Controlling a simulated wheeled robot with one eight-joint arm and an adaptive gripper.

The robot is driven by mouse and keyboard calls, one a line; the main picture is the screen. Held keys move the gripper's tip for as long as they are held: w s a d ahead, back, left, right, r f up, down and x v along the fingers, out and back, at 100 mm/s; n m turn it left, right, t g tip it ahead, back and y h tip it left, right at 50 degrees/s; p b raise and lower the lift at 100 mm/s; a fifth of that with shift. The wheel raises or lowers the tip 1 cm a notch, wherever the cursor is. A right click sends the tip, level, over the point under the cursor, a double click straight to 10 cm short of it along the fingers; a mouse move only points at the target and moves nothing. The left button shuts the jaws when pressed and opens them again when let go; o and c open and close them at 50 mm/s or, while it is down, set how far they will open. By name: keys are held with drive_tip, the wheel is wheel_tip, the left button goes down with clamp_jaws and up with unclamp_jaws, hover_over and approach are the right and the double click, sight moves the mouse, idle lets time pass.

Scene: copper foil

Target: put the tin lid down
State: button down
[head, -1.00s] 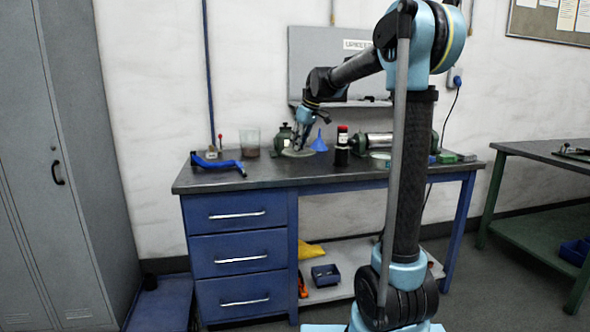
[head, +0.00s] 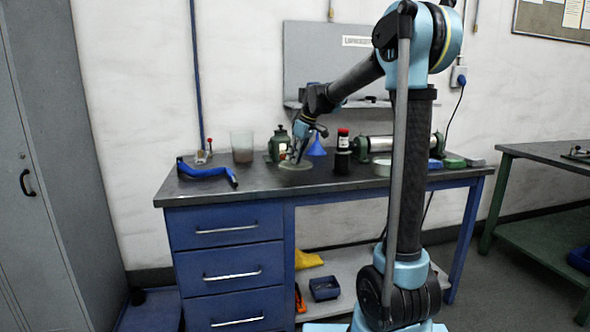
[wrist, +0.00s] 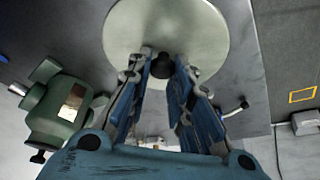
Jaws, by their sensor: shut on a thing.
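The tin lid (wrist: 190,30) is a round, pale metal disc with a small black knob (wrist: 162,66) at its middle. My gripper (wrist: 163,62) is shut on the knob, with one blue finger on each side of it. In the head view my gripper (head: 295,160) holds the tin lid (head: 295,167) over the left half of the dark bench top (head: 250,183). The lid looks low and close to the surface, but I cannot tell whether it touches.
A blue funnel (head: 316,147) and a dark red-capped bottle (head: 342,155) stand to the right. A clear beaker (head: 242,147) and a blue curved handle (head: 207,171) are to the left. The bench front near the lid is clear.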

drive_tip(key=shift+f, duration=2.2)
drive_tip(key=shift+f, duration=0.1)
drive_tip(key=c, duration=1.4)
unclamp_jaws()
drive_tip(key=shift+c, duration=0.2)
drive_tip(key=v, duration=1.2)
drive_tip(key=s+d+f+m+h, duration=0.1)
drive_tip(key=s+d+f+m, duration=0.3)
drive_tip(key=s, duration=0.9)
drive_tip(key=s+d+f+m+h, duration=0.1)
drive_tip(key=s+d+f+m, duration=0.2)
drive_tip(key=s+d+f, duration=0.6)
drive_tip(key=s+d+f+m+h, duration=0.1)
drive_tip(key=s+d+f+m, duration=0.3)
drive_tip(key=s+f, duration=0.9)
drive_tip(key=s+d, duration=0.3)
drive_tip(key=shift+s+d+m+h, duration=0.2)
drive_tip(key=shift+s+m+h, duration=0.1)
drive_tip(key=shift+s+h, duration=0.1)
